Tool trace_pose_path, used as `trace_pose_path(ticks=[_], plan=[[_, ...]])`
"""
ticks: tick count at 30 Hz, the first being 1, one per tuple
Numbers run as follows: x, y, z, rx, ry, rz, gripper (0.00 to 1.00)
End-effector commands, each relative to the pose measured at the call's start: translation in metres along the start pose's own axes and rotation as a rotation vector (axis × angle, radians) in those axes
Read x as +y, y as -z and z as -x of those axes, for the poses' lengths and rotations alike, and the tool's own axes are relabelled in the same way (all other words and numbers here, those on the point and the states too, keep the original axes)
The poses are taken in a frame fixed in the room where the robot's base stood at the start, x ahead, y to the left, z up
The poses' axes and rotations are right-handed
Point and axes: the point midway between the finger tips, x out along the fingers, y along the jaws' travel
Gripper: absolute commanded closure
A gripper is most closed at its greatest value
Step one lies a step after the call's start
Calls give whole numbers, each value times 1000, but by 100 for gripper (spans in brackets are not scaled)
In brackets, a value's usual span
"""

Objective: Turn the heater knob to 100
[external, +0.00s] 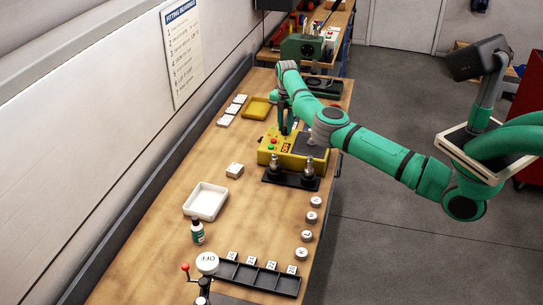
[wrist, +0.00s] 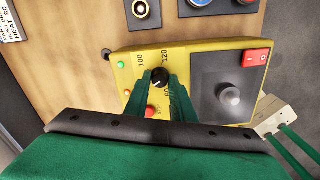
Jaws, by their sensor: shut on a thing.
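The yellow heater box (wrist: 130,75) stands on the bench and also shows in the external view (external: 268,155). Its black knob (wrist: 159,73) has a pale mark and printed numbers around it; 100 is at its upper left, 120 above and 60 below. The lower-left part of the dial is hidden by a finger. My gripper (wrist: 160,82) is shut on the knob, with one green finger on each side. In the external view my gripper (external: 286,128) reaches down onto the box. I cannot tell exactly which number the mark faces.
The heater has a red switch (wrist: 257,57), a green light (wrist: 120,65), a red button (wrist: 150,111) and a dark plate with a post (wrist: 228,95). A black stand with two posts (external: 291,181) is close in front. A white tray (external: 206,202) lies farther along the bench.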

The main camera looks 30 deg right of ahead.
Motion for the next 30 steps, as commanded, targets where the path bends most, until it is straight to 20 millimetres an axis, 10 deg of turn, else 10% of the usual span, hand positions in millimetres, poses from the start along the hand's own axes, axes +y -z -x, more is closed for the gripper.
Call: trace_pose_path(ticks=[30], plan=[[0,-1,1,-1,-2,-931,100]])
